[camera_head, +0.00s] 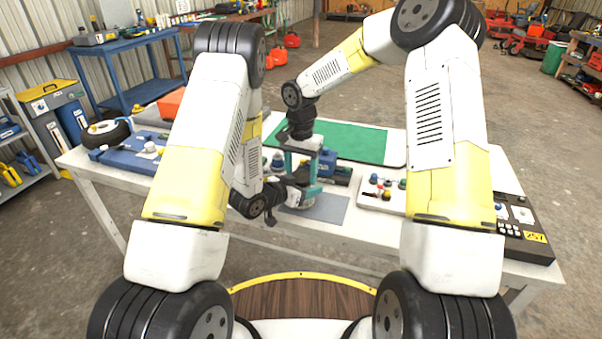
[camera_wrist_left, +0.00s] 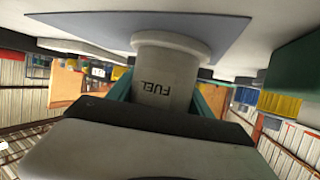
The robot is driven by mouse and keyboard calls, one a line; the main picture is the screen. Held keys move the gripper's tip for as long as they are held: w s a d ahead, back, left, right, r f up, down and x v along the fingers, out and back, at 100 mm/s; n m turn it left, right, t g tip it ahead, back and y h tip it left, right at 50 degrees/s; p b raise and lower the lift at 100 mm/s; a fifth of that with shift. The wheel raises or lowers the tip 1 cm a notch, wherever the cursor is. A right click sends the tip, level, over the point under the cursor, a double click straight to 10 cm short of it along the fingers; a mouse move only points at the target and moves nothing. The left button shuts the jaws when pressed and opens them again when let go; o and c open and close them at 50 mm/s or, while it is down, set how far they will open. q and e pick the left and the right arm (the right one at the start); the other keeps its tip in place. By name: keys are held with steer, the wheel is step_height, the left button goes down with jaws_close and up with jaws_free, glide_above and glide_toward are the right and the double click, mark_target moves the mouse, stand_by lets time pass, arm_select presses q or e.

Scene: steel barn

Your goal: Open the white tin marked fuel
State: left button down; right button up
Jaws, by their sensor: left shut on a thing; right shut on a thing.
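The white tin marked FUEL (camera_wrist_left: 165,75) stands on a grey mat (camera_wrist_left: 70,33), its lettering clear in the left wrist view. In the head view only a little of the tin (camera_head: 296,206) shows low between my grippers. My left gripper (camera_head: 303,196) comes in low from the left, shut around the tin's body, with teal fingers on both sides. My right gripper (camera_head: 301,173) points down from above, shut at the tin's top. The lid is mostly hidden by the fingers, so I cannot tell whether it is seated or lifted.
The white table also carries a green mat (camera_head: 345,139) behind, a white board with coloured knobs (camera_head: 381,190) and a black box marked 257 (camera_head: 522,240) at right, and a blue device (camera_head: 133,152) at left. Dark-based items stand close behind the grippers.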

steer(key=o, duration=1.5)
steer(key=shift+o, duration=0.2)
steer(key=shift+r, duration=0.1)
step_height(320, 180, up, 4)
steer(key=shift+r, duration=0.2)
steer(key=shift+c, duration=0.4)
step_height(320, 180, up, 3)
steer(key=m, duration=0.3)
steer(key=shift+f, duration=0.1)
step_height(320, 180, down, 8)
steer(key=shift+r, duration=0.25)
steer(key=shift+c, duration=0.5)
